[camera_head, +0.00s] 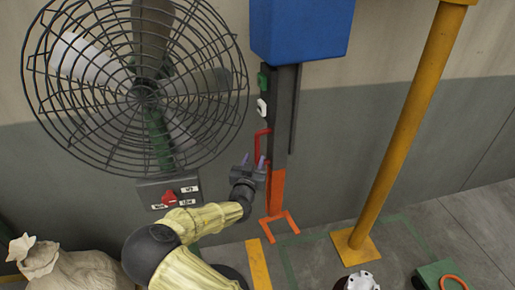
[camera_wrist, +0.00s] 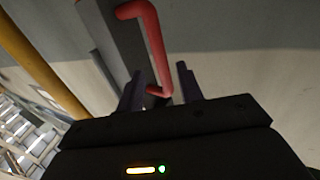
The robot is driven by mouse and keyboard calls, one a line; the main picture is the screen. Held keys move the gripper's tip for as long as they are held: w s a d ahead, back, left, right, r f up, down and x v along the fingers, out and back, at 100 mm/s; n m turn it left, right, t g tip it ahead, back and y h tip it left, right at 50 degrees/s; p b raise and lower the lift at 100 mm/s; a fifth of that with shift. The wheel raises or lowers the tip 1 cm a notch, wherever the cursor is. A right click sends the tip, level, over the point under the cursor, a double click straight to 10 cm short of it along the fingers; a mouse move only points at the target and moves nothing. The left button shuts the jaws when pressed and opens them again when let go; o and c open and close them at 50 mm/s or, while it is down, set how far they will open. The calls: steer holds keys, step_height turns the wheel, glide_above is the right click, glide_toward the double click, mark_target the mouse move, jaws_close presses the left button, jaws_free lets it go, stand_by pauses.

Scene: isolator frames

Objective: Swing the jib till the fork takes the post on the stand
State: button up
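The jib is a dark bar (camera_head: 283,120) hanging below a blue housing (camera_head: 300,28). Its lower part is orange and ends in an orange two-pronged fork (camera_head: 278,215) near the floor. A red bracket-shaped handle (camera_head: 259,143) sticks out from the bar's left side. My gripper (camera_head: 252,159) is open beside the handle's lower end. In the wrist view, the red handle (camera_wrist: 152,45) shows beyond and between the spread fingers (camera_wrist: 160,69), which do not clamp it. I cannot identify the post and stand for certain; the fork's prongs hold nothing visible.
A large caged fan (camera_head: 145,90) with a red-knobbed control box (camera_head: 169,194) stands at left. A yellow column (camera_head: 405,120) rises at right. A sack (camera_head: 70,268), a white-topped object (camera_head: 362,282) and a green block with an orange ring (camera_head: 453,282) are low in front.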

mark_target(257, 151)
steer(key=w, duration=0.6)
steer(key=shift+w+d+p, duration=0.2)
steer(key=shift+d+p, duration=0.2)
jaws_close()
